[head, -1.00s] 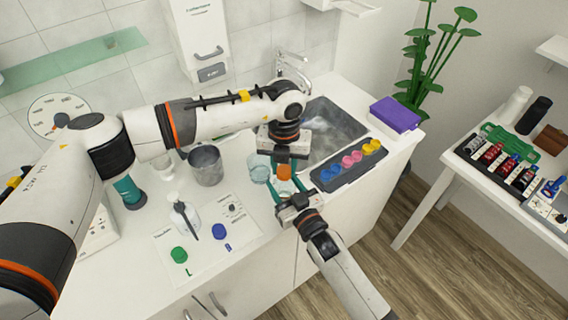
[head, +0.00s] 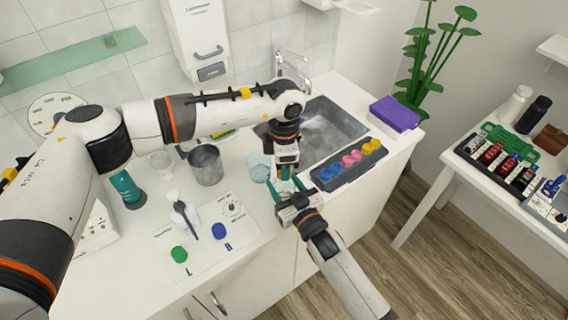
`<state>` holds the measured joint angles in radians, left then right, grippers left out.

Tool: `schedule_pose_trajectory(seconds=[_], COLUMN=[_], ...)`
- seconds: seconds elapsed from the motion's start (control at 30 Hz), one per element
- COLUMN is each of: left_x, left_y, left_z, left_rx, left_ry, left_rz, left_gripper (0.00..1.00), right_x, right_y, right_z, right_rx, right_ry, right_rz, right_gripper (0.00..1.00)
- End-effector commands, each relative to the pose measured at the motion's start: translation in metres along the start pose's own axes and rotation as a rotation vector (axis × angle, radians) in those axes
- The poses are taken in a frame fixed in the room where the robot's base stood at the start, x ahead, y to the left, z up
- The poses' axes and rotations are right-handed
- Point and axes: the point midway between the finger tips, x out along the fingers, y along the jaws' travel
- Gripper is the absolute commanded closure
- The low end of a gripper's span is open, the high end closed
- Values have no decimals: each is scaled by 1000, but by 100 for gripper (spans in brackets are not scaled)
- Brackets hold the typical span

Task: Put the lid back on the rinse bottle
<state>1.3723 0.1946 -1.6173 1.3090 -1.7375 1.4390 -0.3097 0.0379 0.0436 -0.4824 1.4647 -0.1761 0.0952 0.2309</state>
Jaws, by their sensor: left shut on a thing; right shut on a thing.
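My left gripper (head: 286,172) comes down from above, just over my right gripper (head: 289,190). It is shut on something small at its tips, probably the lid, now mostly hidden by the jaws. I cannot tell whether lid and bottle touch.
Clear glasses (head: 259,168) stand close left of the grippers, with a grey metal cup (head: 206,165) beyond. A dark tray (head: 347,165) of coloured cups lies right, near the sink (head: 322,132).

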Motion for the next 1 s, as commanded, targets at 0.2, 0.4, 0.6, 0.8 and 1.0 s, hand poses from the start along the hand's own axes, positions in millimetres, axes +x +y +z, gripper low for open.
schedule_pose_trajectory(seconds=[0.2,0.4,0.6,0.8,1.0], left_x=[0,0,-6,-39,-82], left_y=[0,0,-1,-1,-1], left_z=[0,0,0,0,0], left_rx=[-4,-5,-5,-4,-5], left_ry=[0,0,1,1,1], left_rz=[-1,-1,-2,-5,-4], left_gripper=[49,44,44,44,44], right_x=[0,0,0,0,0], right_y=[0,0,0,0,0], right_z=[-1,-1,-1,-1,-1], right_rx=[0,0,0,0,0], right_ry=[2,2,2,2,2], right_rz=[0,0,0,0,0], right_gripper=[100,100,100,100,100])
